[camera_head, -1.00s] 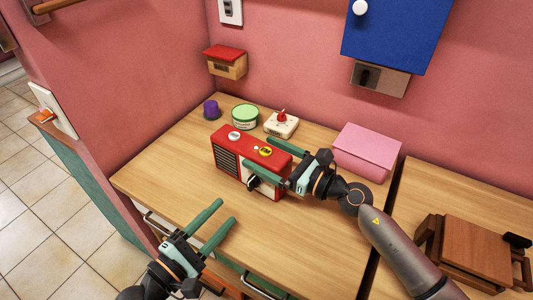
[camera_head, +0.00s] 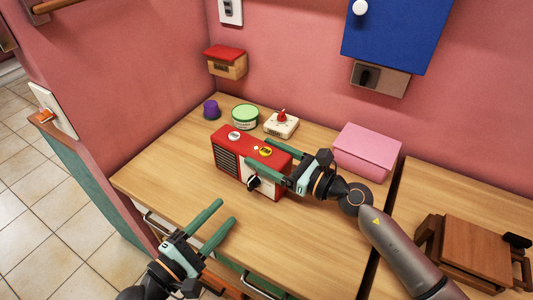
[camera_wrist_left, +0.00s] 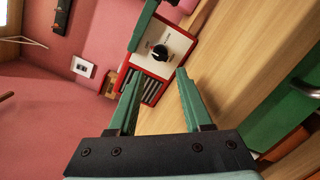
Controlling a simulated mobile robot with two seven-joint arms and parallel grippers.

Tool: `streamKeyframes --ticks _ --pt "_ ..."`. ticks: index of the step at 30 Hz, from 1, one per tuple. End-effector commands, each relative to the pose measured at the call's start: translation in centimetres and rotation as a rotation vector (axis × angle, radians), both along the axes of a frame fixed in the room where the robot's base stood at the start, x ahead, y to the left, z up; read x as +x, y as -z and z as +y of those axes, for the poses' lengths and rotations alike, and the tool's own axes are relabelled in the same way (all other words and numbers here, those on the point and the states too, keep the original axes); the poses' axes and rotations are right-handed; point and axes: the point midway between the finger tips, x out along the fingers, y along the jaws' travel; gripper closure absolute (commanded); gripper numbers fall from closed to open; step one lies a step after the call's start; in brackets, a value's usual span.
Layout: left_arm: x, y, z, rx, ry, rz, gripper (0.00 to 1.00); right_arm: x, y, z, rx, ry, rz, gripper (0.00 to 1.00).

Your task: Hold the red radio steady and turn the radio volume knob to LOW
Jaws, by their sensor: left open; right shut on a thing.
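The red radio (camera_head: 232,145) stands upright on the wooden counter, with a white front panel, dark grille and round stickers on top. Its black volume knob (camera_head: 253,182) is on the front face. The knob also shows in the left wrist view (camera_wrist_left: 160,52) on the radio's white panel (camera_wrist_left: 176,60). My right gripper (camera_head: 268,157) is shut on the radio's right end, one finger behind and one in front. My left gripper (camera_head: 225,211) is open and empty, in front of the radio and apart from the knob. Any LOW mark is too small to read.
Behind the radio are a purple cup-like item (camera_head: 211,110), a green-lidded tub (camera_head: 245,115) and a white timer-like box with a red knob (camera_head: 281,125). A pink box (camera_head: 366,152) stands at right. The counter (camera_head: 165,178) left of the radio is clear.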

Motion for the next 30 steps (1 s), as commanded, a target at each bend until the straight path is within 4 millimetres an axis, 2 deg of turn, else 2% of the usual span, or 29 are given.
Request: streamKeyframes --ticks 6,11,14,24,30 --pt "0.0 0.0 0.0 0.0 0.0 0.0 0.5 0.0 0.0 0.0 -0.001 0.0 0.001 1.0" --pt "-0.1 0.0 0.1 -0.04 -0.003 0.037 0.33 0.0 0.0 0.0 -0.001 0.0 0.001 1.0" --pt "-0.4 0.1 0.4 -0.145 -0.006 0.133 0.32 0.0 0.0 0.0 -0.001 0.0 0.001 1.0" --pt "-1.9 -0.3 1.6 -0.651 -0.007 0.545 0.32 0.0 0.0 0.0 -0.001 0.0 0.001 1.0" --pt "-2.0 -0.7 1.7 -0.756 0.001 0.621 0.32 0.0 0.0 0.0 -0.001 0.0 0.001 1.0"
